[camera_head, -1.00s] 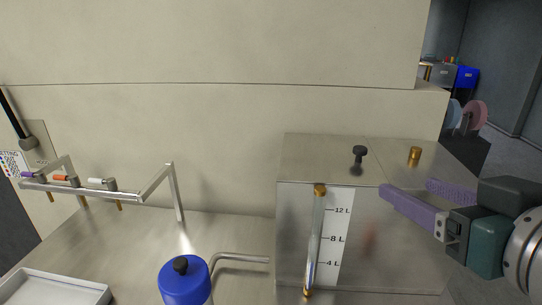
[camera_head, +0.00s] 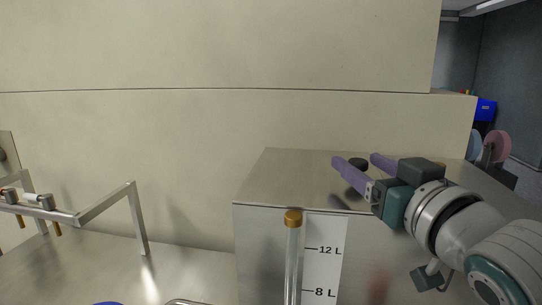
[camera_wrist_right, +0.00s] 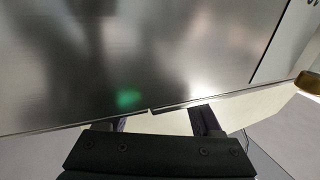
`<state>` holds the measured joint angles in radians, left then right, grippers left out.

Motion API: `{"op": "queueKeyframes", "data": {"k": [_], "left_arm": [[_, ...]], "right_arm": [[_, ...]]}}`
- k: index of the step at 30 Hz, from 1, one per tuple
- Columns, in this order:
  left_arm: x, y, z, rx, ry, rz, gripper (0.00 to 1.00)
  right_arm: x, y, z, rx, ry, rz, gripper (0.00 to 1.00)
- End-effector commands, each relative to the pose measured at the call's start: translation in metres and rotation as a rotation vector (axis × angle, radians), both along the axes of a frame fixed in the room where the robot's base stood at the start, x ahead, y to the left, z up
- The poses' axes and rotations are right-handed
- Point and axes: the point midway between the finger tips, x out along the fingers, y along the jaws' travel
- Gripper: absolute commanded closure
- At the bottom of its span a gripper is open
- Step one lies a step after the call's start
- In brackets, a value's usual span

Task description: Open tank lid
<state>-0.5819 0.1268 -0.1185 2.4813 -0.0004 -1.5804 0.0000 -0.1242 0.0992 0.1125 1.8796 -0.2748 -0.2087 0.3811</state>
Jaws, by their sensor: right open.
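The steel tank (camera_head: 262,225) stands right of centre in the head view, with its top surface (camera_head: 285,175) showing. In the right wrist view the two fingers (camera_wrist_right: 162,121) are apart, mostly behind the dark gripper body, with brushed metal (camera_wrist_right: 150,60) filling the view beyond. The lid looks closed. My left gripper is out of view.
A gauge tube with a brass cap (camera_head: 292,218) and a litre scale (camera_head: 323,255) are on the tank's front. A metal rail (camera_head: 105,203) stands at left. A beige wall (camera_head: 200,150) rises behind. A brass part (camera_wrist_right: 307,82) shows at the wrist view's right edge.

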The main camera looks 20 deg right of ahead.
Motion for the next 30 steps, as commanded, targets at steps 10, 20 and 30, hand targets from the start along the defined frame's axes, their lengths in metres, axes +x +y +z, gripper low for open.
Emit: {"op": "queueKeyframes", "data": {"k": [10, 20, 30], "left_arm": [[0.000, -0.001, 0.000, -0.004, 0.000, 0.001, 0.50], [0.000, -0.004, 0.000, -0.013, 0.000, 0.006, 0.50], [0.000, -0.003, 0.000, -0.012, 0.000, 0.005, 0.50]], "right_arm": [[0.019, -0.003, -0.001, -0.001, 0.002, 0.001, 0.34], [0.018, -0.003, -0.001, -0.001, 0.001, 0.000, 0.54], [0.018, -0.003, 0.000, 0.000, 0.001, 0.001, 0.92]]}}
